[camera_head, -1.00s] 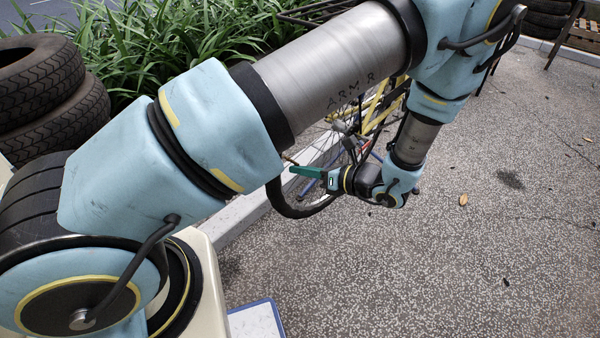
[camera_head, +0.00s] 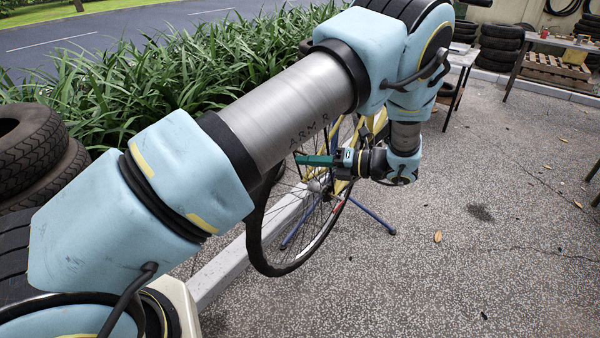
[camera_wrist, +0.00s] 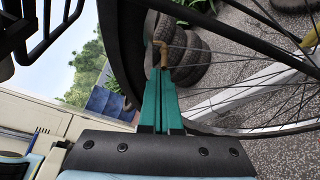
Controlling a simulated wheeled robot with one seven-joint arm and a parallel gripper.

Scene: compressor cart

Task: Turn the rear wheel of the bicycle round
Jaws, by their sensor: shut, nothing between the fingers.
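The bicycle's rear wheel (camera_head: 256,228) has a black tyre and thin spokes, and stands upright beside the kerb. My arm hides its upper left part. The yellow bicycle frame (camera_head: 379,124) shows behind my wrist. My gripper (camera_head: 298,158) has green fingers that point left across the spoked side of the wheel. In the wrist view my gripper (camera_wrist: 160,52) is shut and empty, its tan tips near the tyre and among the lines of the spokes (camera_wrist: 285,98). I cannot tell whether the tips touch the wheel.
Blue stand legs (camera_head: 372,216) reach the ground by the wheel. A pale kerb (camera_head: 222,268) and green plants (camera_head: 150,70) lie behind. Stacked tyres (camera_head: 35,150) are at the left. A table (camera_head: 462,58) stands at the back right. The paving at the right is mostly clear.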

